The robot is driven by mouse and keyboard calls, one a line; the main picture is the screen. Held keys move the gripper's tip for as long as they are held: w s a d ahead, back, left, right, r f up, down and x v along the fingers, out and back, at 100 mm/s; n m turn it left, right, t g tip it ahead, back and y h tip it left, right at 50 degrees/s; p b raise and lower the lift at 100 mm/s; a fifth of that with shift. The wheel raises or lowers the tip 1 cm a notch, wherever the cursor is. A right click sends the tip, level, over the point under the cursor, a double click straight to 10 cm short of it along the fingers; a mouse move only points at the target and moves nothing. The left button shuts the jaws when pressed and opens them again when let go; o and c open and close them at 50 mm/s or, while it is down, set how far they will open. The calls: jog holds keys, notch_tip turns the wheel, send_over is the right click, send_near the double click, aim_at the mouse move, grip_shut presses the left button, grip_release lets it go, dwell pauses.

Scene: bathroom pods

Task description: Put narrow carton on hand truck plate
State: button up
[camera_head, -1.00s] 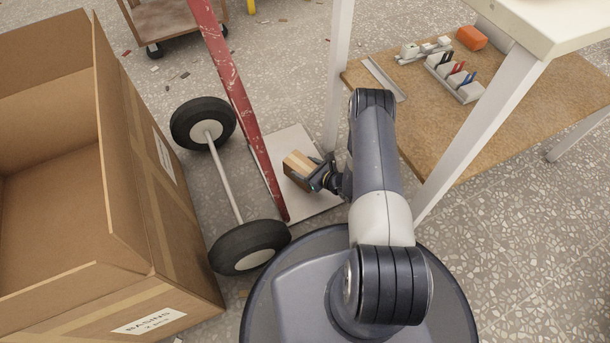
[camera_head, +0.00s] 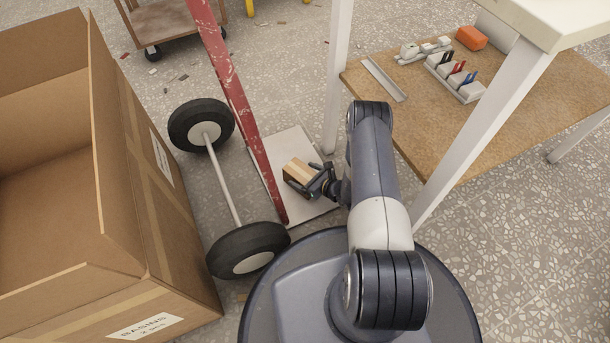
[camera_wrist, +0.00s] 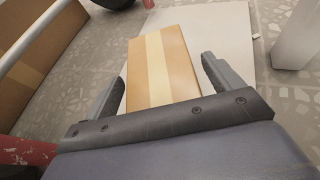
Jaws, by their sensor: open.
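The narrow carton (camera_head: 299,172) is a small brown box with a pale tape stripe. It sits on the light hand truck plate (camera_head: 314,208), beside the red upright. In the wrist view the carton (camera_wrist: 160,65) lies between my two fingers, with a visible gap on the right side; the left finger is close to it. The plate (camera_wrist: 216,35) shows beyond and beside it. My gripper (camera_head: 311,181) is open around the carton's near end. The carton's underside is hidden, so its exact contact with the plate cannot be seen.
The hand truck's red frame (camera_head: 238,100) rises just left of the carton, with black wheels (camera_head: 248,250) on an axle. A large open cardboard box (camera_head: 150,200) stands at left. A table leg (camera_head: 480,140) and low wooden shelf (camera_head: 420,110) are at right.

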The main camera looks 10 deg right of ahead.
jog(key=shift+s+d+r, duration=0.1)
jog(key=shift+r, duration=0.15)
jog(key=p+v, duration=0.3)
jog(key=v, duration=0.4)
